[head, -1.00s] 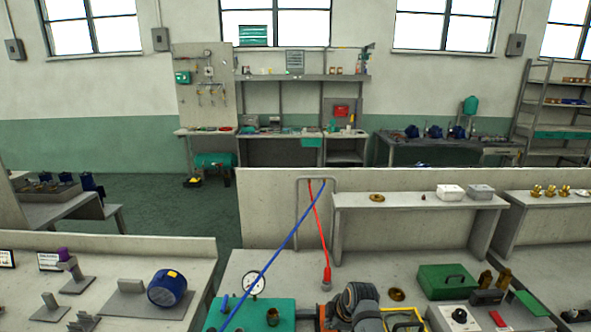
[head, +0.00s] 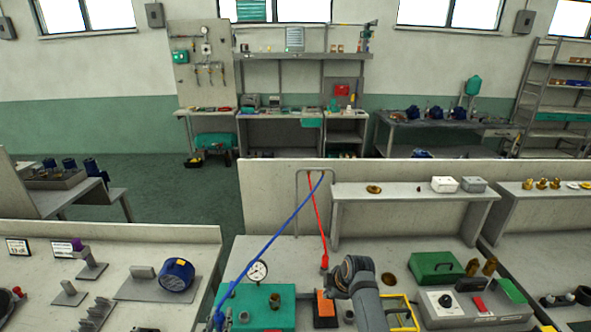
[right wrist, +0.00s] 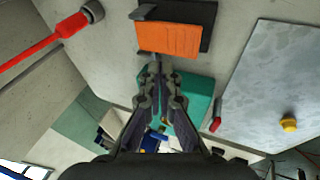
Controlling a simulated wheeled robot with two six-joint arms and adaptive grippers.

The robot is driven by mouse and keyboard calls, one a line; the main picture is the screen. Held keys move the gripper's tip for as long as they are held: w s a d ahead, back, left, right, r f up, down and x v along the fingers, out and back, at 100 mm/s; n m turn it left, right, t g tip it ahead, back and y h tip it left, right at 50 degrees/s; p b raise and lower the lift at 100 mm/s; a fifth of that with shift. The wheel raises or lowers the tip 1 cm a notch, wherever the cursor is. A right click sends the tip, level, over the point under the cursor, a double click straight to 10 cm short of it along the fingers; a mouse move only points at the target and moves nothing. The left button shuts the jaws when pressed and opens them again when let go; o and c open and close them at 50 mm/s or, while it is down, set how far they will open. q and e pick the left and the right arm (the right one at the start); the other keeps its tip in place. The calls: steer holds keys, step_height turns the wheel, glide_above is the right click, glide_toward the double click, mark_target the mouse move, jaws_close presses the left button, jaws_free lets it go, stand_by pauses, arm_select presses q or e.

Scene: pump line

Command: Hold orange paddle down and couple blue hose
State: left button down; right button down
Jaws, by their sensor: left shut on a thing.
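The orange paddle (head: 325,308) is on the bench right of the teal box (head: 262,306); it also shows in the right wrist view (right wrist: 168,39) on its black base. My right gripper (right wrist: 157,67) has its fingertips together at the paddle's near edge; whether they touch it is unclear. In the head view my right arm hides that gripper. The blue hose (head: 268,243) runs from the rack down to the teal box's left side. Its lower end is at my left gripper (head: 218,321), barely visible at the bottom edge and shut on it.
A red hose (head: 316,220) hangs from the rack (head: 299,200) behind the paddle. A pressure gauge (head: 257,272) stands at the teal box. A yellow frame (head: 402,312), green case (head: 435,267) and grey control box (head: 455,306) are on the right.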

steer(key=shift+s+d+r, duration=0.1)
steer(key=shift+r, duration=0.25)
steer(key=v, duration=1.1)
